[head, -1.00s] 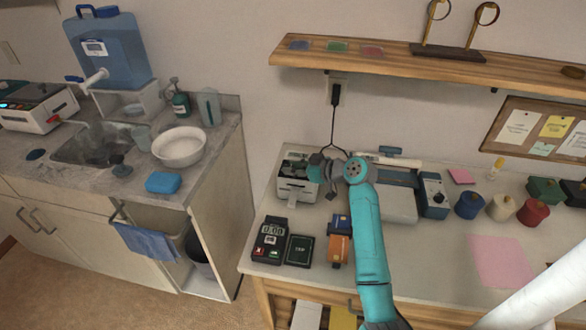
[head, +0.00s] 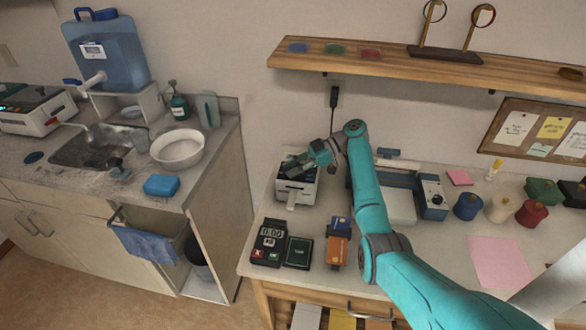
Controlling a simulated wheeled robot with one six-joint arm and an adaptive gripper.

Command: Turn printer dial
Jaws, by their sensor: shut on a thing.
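The small white and dark printer (head: 296,187) stands at the left end of the wooden-fronted workbench. A white strip (head: 291,202) sticks out of its front toward the bench's near edge. My gripper (head: 297,166) reaches from the right over the printer's top, with its dark fingers down at the printer. The fingers are shut on what seems to be the printer dial. The dial itself is hidden by the fingers, so its angle cannot be seen.
A card terminal (head: 269,242), a dark box (head: 298,252) and an orange-and-blue item (head: 338,243) lie in front of the printer. A blue device with a knob (head: 432,196) stands to the right. A wooden shelf (head: 400,63) hangs above.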

